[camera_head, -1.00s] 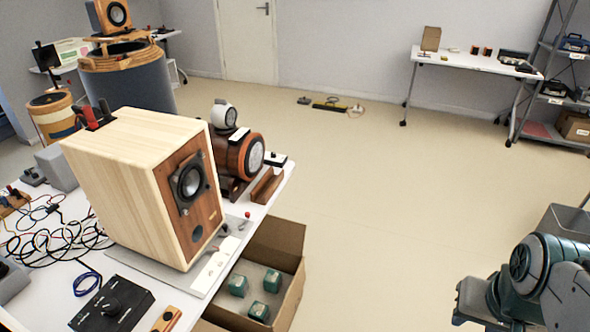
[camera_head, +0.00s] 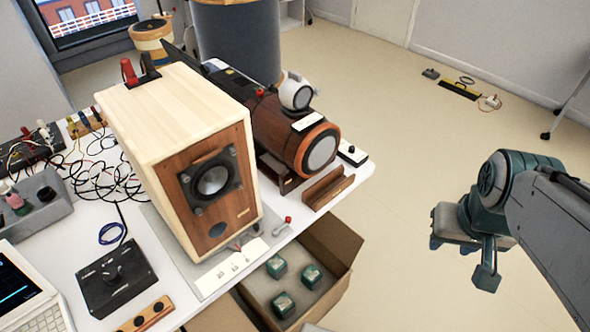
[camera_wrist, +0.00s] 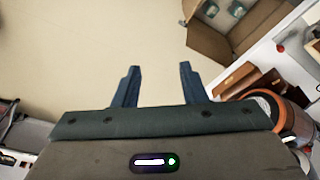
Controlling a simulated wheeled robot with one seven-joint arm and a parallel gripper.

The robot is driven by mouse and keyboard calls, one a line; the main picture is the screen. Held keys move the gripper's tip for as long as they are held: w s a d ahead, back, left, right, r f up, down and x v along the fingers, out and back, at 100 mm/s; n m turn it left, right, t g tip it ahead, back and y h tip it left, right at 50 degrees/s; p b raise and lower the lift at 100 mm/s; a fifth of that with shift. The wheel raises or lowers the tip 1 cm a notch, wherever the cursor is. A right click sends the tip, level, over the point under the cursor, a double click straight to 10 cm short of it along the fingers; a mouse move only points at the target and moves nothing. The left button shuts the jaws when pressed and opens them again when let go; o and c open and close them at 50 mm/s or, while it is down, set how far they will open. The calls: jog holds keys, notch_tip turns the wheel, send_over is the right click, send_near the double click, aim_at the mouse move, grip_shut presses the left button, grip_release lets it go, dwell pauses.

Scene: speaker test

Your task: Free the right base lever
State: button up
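A wooden speaker (camera_head: 185,150) stands upright on a light grey base plate (camera_head: 212,280) on the white table. A small lever with a red knob (camera_head: 288,219) projects beside the base at the speaker's right, near the table edge. A small red spot, probably this knob, shows in the wrist view (camera_wrist: 280,48). A left-hand base lever cannot be made out. My gripper (camera_head: 462,262) is out over the floor, right of the table and well apart from the speaker. In the wrist view its two fingers (camera_wrist: 159,67) are spread with only floor between them.
An open cardboard box (camera_head: 325,260) with several green blocks stands below the table's right edge. A brown-and-white cylindrical device (camera_head: 300,140) and a wooden block (camera_head: 327,188) sit right of the speaker. Floor between table and gripper is clear.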

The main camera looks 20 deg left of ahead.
jog(key=w+a+n+h+p, duration=0.1)
jog(key=w+a+n, duration=0.5)
jog(key=n, duration=0.2)
jog(key=n+g+y+p, duration=0.1)
jog(key=n+g+p, duration=0.15)
jog(key=n, duration=1.85)
send_over(288, 218)
notch_tip(288, 218, down, 10)
notch_tip(288, 218, down, 14)
jog(key=shift+r, duration=0.25)
